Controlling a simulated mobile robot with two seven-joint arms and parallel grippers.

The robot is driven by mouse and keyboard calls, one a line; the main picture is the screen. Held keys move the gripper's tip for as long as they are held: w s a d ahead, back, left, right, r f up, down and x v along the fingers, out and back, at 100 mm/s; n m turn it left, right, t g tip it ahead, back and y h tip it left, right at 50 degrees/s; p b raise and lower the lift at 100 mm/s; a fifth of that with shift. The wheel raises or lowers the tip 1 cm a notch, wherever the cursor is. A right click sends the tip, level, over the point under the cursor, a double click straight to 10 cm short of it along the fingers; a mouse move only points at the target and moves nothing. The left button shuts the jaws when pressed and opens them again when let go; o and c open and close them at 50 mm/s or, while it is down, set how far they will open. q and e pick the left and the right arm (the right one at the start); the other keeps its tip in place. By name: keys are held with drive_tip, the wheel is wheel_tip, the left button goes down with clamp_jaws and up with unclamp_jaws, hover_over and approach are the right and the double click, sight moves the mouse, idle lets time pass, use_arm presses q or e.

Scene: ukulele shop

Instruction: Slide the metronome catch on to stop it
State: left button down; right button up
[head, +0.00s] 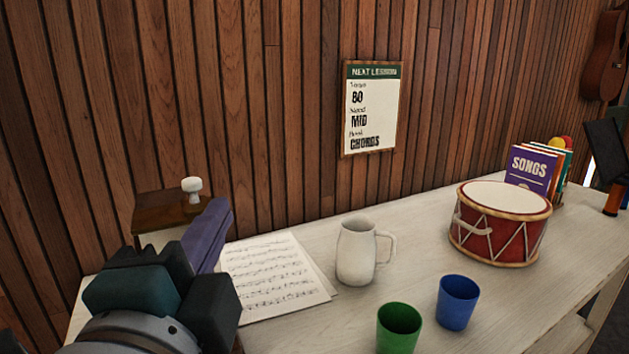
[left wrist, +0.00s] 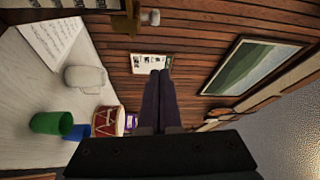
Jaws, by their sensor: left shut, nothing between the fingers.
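A brown wooden box with a pale front (head: 165,212), which may be the metronome, stands at the left end of the counter against the wall. A white knob (head: 192,188) sits on its top, perhaps the catch. In the left wrist view the brown wood (left wrist: 128,22) and the white knob (left wrist: 151,17) show at the top edge. My left gripper (head: 220,208) has its purple fingers shut and empty, just right of and nearer than the box in the head view. The fingers and wrist hide the box's lower part. It also shows in the left wrist view (left wrist: 160,73).
Sheet music (head: 270,275) lies right of my left gripper. A white jug (head: 356,252), green cup (head: 398,327), blue cup (head: 457,302), red drum (head: 502,225) and song books (head: 532,167) stand further right. A lesson poster (head: 372,108) hangs on the wall.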

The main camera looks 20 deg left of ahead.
sight(170, 222)
use_arm(q)
drive_tip(key=f+p+x, duration=0.1)
drive_tip(key=p+x, duration=0.2)
drive_tip(key=x, duration=0.7)
drive_tip(key=s+a, duration=0.2)
drive_tip(key=shift+s+a+r+p, duration=0.15)
drive_tip(key=shift+s+a+p, duration=0.2)
drive_tip(key=shift+a+p, duration=0.05)
drive_tip(key=shift+a, duration=0.1)
drive_tip(key=s+a, duration=0.2)
drive_tip(key=s, duration=0.1)
drive_tip(key=shift+s+a+b, duration=0.25)
drive_tip(key=shift+a+b, duration=0.05)
drive_tip(key=shift+a, duration=0.1)
drive_tip(key=shift+w, duration=0.1)
